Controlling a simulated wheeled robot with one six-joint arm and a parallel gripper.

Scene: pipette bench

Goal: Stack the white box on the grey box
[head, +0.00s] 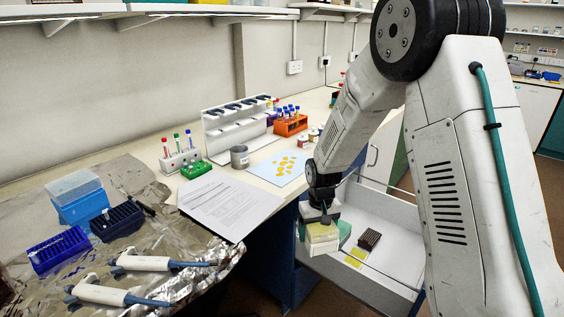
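My gripper (322,217) points down over the left end of an open drawer in the head view. A pale cream-white box (320,240), which looks like the white box, hangs directly under it, in front of the drawer's wall. The gripper appears shut on this box, though the fingers are small and partly merge with it. A teal-green piece (344,231) shows just right of the box; I cannot tell whether it is in the drawer. I cannot make out a grey box clearly; my arm and gripper hide part of the drawer.
The open drawer (398,262) holds a dark brown rack (370,238) and yellow pieces (355,257). The bench above carries paper sheets (230,203), tube racks, a grey pot (239,157), pipettes (150,263) on foil and blue tip boxes (62,250).

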